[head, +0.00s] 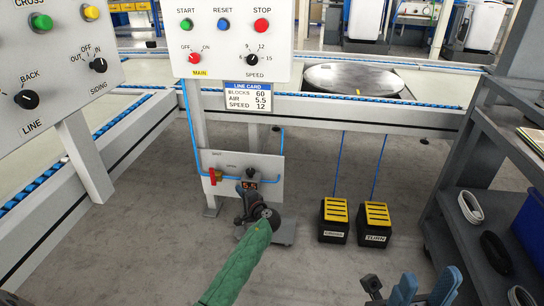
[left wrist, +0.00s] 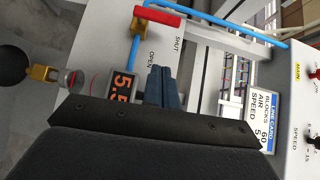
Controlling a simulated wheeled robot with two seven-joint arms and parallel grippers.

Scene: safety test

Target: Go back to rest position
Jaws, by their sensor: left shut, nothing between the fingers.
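My left gripper (head: 256,208), at the end of my green-sleeved arm, is in front of the low air panel (head: 270,168) in the head view. In the left wrist view its blue-grey fingers (left wrist: 165,76) are together and empty, beside the orange 5.5 display (left wrist: 123,87). I cannot tell whether they touch anything. The display also shows in the head view (head: 249,185). A valve with a red handle (left wrist: 158,18) is near the SHUT and OPEN labels. My right gripper (head: 426,287) is at the bottom right of the head view, its blue fingers apart and empty.
A control panel (head: 235,40) with buttons hangs above a line card (head: 248,97). Another panel (head: 55,55) stands at left. Two black and yellow pedals (head: 335,221) (head: 375,224) are on the floor. A grey shelf (head: 480,190) stands at right. Conveyor rails (head: 300,105) run behind.

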